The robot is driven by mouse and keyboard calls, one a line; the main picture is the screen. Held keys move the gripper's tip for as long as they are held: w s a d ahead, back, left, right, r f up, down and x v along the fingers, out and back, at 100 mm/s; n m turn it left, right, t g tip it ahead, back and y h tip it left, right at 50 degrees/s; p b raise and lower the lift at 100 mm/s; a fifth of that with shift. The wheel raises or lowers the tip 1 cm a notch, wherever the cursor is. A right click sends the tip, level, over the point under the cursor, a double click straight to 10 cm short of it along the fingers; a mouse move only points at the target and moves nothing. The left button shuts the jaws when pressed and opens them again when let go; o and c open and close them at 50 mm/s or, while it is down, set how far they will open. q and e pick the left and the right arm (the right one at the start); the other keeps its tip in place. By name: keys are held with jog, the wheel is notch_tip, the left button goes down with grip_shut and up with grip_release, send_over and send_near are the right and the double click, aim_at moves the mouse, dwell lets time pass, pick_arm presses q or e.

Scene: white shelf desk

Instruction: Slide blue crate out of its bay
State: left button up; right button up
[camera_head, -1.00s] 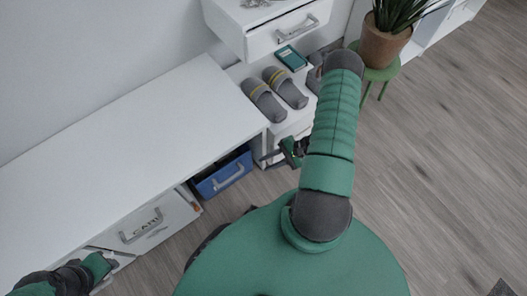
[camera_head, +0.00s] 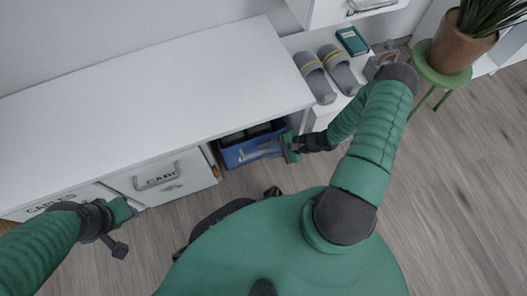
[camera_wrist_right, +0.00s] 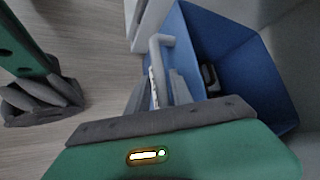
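The blue crate (camera_head: 232,156) sits in an open bay under the white desk, its front facing my body. Its pale grey handle (camera_head: 258,154) is on the front, partly hidden by my right gripper (camera_head: 274,150). In the right wrist view, the crate (camera_wrist_right: 236,45) lies ahead and the handle (camera_wrist_right: 160,62) stands between the two grey fingers of my right gripper (camera_wrist_right: 161,92). The fingers look apart, one on each side of the handle; contact cannot be made out. My left gripper (camera_head: 124,230) hangs low at the left, away from the crate, its finger opening unclear.
A white labelled drawer front (camera_head: 165,178) is left of the bay. Grey slippers (camera_head: 328,74) and a teal book (camera_head: 352,40) lie on a low white unit at right. A potted plant (camera_head: 459,45) stands on a green stool (camera_head: 436,72). The wooden floor in front is clear.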

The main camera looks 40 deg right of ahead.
jog(key=shift+x, duration=0.8)
grip_shut()
dwell(0.9)
